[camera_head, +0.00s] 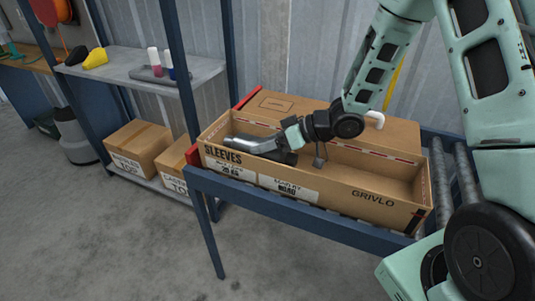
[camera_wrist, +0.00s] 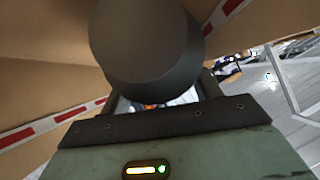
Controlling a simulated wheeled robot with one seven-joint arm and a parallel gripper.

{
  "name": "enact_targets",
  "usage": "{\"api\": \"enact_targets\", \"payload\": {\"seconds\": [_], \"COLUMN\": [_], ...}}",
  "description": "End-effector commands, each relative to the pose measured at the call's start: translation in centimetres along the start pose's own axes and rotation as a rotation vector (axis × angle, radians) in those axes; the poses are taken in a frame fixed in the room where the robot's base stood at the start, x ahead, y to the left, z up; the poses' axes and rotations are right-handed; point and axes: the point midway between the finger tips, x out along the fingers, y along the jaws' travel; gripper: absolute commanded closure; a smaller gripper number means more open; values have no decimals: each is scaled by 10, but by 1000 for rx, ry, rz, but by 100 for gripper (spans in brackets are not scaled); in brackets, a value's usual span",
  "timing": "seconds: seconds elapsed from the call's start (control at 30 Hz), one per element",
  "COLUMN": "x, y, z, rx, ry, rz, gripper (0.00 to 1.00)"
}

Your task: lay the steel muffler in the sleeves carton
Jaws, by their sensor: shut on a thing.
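The sleeves carton (camera_head: 366,192) is a long open cardboard box with "SLEEVES" printed on its front left. It sits on a blue-framed roller conveyor. The steel muffler (camera_head: 250,144) is a grey metal piece inside the carton's left part, its lower side partly hidden by the front wall. My gripper (camera_head: 292,146) reaches into the carton and is shut on the muffler. In the wrist view, a dark round end (camera_wrist: 146,45), seemingly the muffler's, fills the top middle and hides the fingertips. I cannot tell whether the muffler touches the carton floor.
The carton's right half is empty. Blue posts rise near the carton's left end.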

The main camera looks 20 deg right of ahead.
Motion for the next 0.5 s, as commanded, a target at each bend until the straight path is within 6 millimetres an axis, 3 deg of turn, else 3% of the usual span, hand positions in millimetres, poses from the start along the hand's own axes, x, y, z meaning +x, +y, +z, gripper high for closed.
{"api": "enact_targets", "payload": {"seconds": [0.17,0.5], "x": [13,14], "y": [8,9], "z": [22,24], "rx": [2,0], "ry": [0,0], "rz": [-2,-1], "gripper": [75,75]}}
